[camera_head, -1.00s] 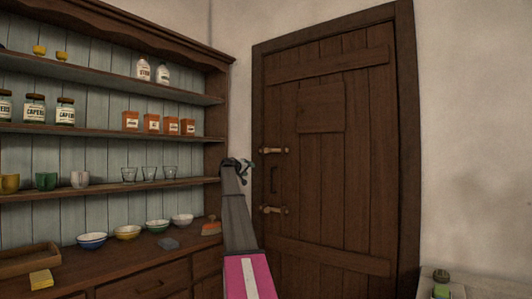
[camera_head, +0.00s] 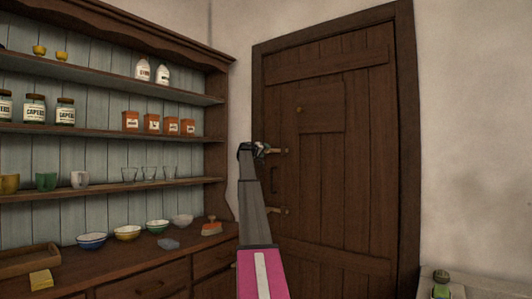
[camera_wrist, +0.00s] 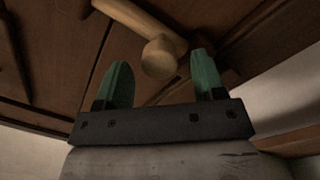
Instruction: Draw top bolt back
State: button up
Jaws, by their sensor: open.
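The dark plank door (camera_head: 345,175) stands shut in its frame. The pale wooden top bolt (camera_head: 275,150) lies across its left edge, partly hidden by my gripper (camera_head: 252,151). The similar lower bolt (camera_head: 277,210) is below it, partly behind my arm. In the wrist view my gripper (camera_wrist: 160,82) is open, with green fingertips apart. A bolt's round knob (camera_wrist: 160,57) shows between and just beyond the fingertips, its bar running to the upper left. I cannot tell whether either finger touches it.
A dresser (camera_head: 105,185) with jars, cups and bowls on its shelves stands close on the left. A brush (camera_head: 211,228) lies on its counter near my arm. A pale ledge with a green item (camera_head: 441,290) is at the lower right. The space before the door's middle is open.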

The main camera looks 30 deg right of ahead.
aim_at(277, 150)
jog(key=shift+x, duration=1)
jog(key=shift+w+a, duration=0.1)
grip_shut()
jog(key=shift+s+d, duration=0.3)
jog(key=shift+s, duration=0.45)
jog(key=shift+s+d, duration=0.35)
jog(key=shift+s, duration=0.45)
jog(key=shift+s+d, duration=0.3)
jog(key=shift+s, duration=0.45)
grip_release()
jog(key=shift+s+d, duration=0.1)
